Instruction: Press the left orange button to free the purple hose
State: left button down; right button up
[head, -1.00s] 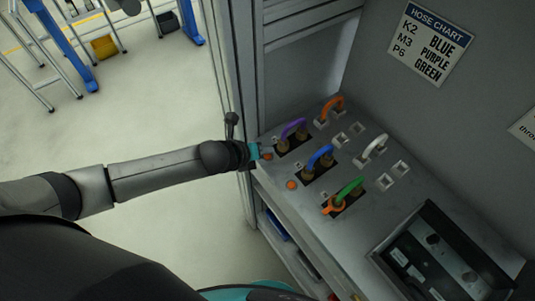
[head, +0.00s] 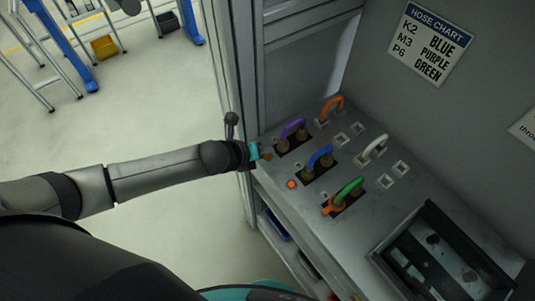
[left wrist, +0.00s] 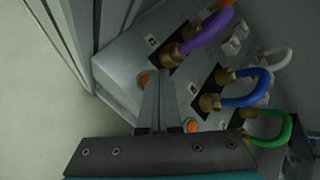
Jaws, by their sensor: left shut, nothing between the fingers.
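The purple hose (head: 293,127) arches between two brass fittings at the far left of the sloped grey panel; it also shows in the left wrist view (left wrist: 212,30). The left orange button (head: 268,157) is just in front of it, partly covered by my gripper. In the left wrist view this button (left wrist: 145,79) shows beside the fingertips. My left gripper (head: 262,155) is shut and empty, its tips at or very near the button. I cannot tell whether they touch it. Both purple hose ends sit in their fittings. My right gripper is not in view.
A second orange button (head: 291,184) lies before the blue hose (head: 319,157). Orange (head: 332,107) and white (head: 374,147) hoses stand behind. A hose chart (head: 431,45) hangs on the wall.

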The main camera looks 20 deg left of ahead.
pick_arm(q)
jog(key=shift+f, duration=0.1)
jog(key=shift+f, duration=0.35)
jog(key=shift+f+b, duration=0.45)
dwell(0.9)
jog(key=shift+r+p, duration=0.9)
jog(key=shift+p, duration=0.1)
notch_tip(320, 180, up, 5)
jog(key=p, duration=0.5)
